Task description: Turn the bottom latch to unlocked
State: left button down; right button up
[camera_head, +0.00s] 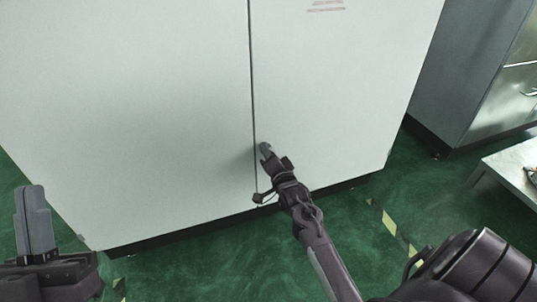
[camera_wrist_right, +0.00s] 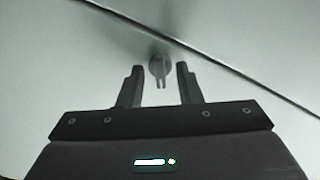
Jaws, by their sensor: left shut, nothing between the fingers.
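The bottom latch (camera_wrist_right: 159,66) is a small grey round knob with a narrow tab, beside the dark door seam in the right wrist view. My right gripper (camera_wrist_right: 159,72) is open, with one dark finger on each side of the latch and a visible gap to both. In the head view my right gripper (camera_head: 268,155) is at the lower part of the white cabinet (camera_head: 150,90), by the seam, and I cannot make out the latch behind it. My left gripper (camera_head: 35,222) is shut and empty at the far left, away from the cabinet.
The cabinet stands on a green floor (camera_head: 200,262) with yellow tape marks (camera_head: 389,224). A grey cabinet (camera_head: 470,75) stands at the right, with a low light-coloured table (camera_head: 512,165) in front of it.

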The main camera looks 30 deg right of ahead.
jog(key=shift+c, duration=0.4)
grip_shut()
pick_arm(q)
jog(key=shift+w+y, duration=0.1)
jog(key=shift+y, duration=0.2)
jog(key=w+d+f+g+y+p, duration=0.1)
jog(key=w+f+g+y, duration=0.1)
jog(key=f+g, duration=0.5)
jog(key=w+d+f+g+y+p, duration=0.2)
jog(key=f, duration=0.8)
jog(key=s+a+f+g+y+p, duration=0.2)
jog(key=s+f+g, duration=0.3)
jog(key=f, duration=0.4)
jog(key=s+a+f+g+y+p, duration=0.2)
jog(key=s+a+f+g, duration=0.1)
jog(key=s+f+g, duration=0.3)
jog(key=shift+s+f+n+g, duration=0.3)
jog(key=shift+s+f, duration=0.55)
jog(key=shift+f, duration=0.55)
pick_arm(e)
jog(key=shift+n, duration=6)
pick_arm(q)
jog(key=shift+a+y, duration=0.2)
jog(key=shift+y, duration=0.1)
